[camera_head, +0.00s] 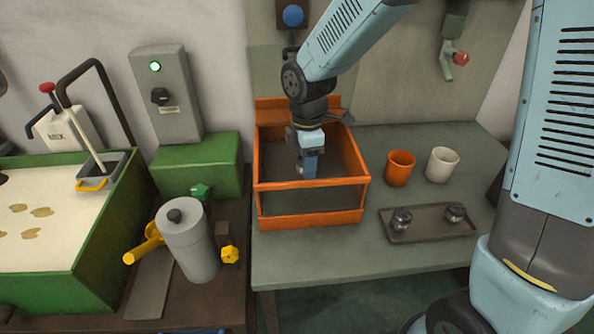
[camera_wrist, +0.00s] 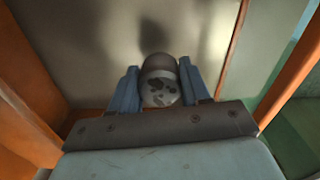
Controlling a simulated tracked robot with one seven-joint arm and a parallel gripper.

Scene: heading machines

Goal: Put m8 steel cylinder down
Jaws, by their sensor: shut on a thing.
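My gripper (camera_head: 307,172) reaches down inside the orange-framed bin (camera_head: 310,183). In the wrist view its two blue fingers (camera_wrist: 160,92) are shut on a small grey steel cylinder (camera_wrist: 159,84), one finger on each side. The cylinder's round end, speckled with dark patches, faces the camera. In the head view the fingers and bin frame mostly hide the cylinder. I cannot tell whether it touches the bin floor. The bin's orange walls (camera_wrist: 30,85) stand to either side in the wrist view.
An orange cup (camera_head: 399,168) and a white cup (camera_head: 441,164) stand right of the bin. A dark tray (camera_head: 428,232) holds two small metal pieces. A grey canister (camera_head: 187,242) stands left. Bare table (camera_head: 320,258) lies in front of the bin.

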